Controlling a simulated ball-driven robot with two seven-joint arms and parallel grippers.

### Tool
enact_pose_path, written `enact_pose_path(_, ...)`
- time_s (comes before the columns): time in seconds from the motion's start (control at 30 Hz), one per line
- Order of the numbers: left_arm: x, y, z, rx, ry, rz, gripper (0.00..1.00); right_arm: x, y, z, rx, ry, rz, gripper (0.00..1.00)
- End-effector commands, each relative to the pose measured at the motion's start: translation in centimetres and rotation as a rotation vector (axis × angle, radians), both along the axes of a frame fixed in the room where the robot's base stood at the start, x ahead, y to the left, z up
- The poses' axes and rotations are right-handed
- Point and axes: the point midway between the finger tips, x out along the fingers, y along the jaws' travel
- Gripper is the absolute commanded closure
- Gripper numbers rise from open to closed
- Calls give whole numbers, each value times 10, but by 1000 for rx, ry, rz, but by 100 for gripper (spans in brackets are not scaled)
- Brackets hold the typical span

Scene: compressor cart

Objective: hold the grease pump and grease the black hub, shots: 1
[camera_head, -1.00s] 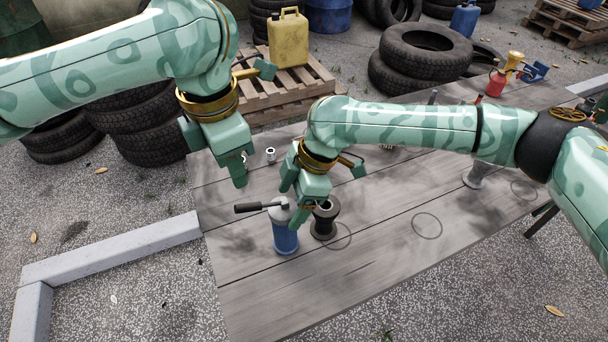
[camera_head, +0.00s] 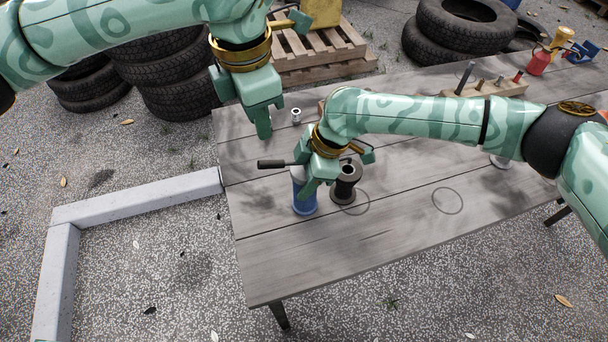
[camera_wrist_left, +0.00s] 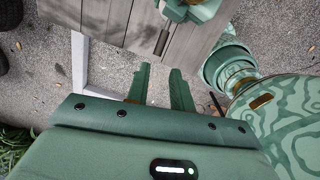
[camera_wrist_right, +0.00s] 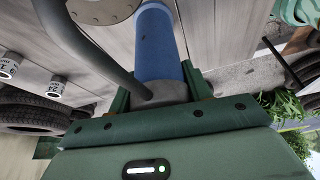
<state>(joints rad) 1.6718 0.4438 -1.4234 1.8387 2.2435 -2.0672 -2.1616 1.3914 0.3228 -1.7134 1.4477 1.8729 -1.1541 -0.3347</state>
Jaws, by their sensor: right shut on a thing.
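The grease pump (camera_head: 304,197) is a blue cylinder with a grey top and a black-gripped lever (camera_head: 271,164) pointing left. It stands upright on the wooden table (camera_head: 400,230). My right gripper (camera_head: 318,190) is shut on it; in the right wrist view the blue body (camera_wrist_right: 158,45) lies between the fingers, with a dark curved hose beside it. The black hub (camera_head: 345,187) stands just right of the pump, its top ring visible and its side partly behind my gripper. My left gripper (camera_head: 262,125) hangs empty above the table's left part, its fingers (camera_wrist_left: 160,85) apart in the left wrist view.
A small metal socket (camera_head: 296,116) stands behind the pump. A wooden rack (camera_head: 485,88) with several pegs is at the back. Red (camera_head: 539,61) and blue (camera_head: 583,51) items stand at the far right. The front table is clear apart from drawn circles.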

Motion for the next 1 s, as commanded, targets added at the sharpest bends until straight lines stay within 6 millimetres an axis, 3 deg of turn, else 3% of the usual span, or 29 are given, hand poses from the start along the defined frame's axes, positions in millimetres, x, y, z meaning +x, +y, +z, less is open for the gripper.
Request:
enact_pose_path(0.03, 1, 0, -1, 1, 5, 24, 91, 0, 0, 0, 0, -1, 0, 90)
enact_pose_path(0.07, 1, -1, -1, 1, 11, 54, 100, 0, 0, 0, 0, -1, 0, 90)
enact_pose_path(0.33, 7, -3, -9, 11, 61, 365, 100, 0, 0, 0, 0, -1, 0, 90)
enact_pose_path(0.8, 7, -3, -64, 13, 64, 376, 100, 1, 0, 1, 1, -1, 0, 90)
enact_pose_path(1.0, 7, -3, -73, 13, 61, 375, 100, 0, 0, 1, 1, -1, 0, 90)
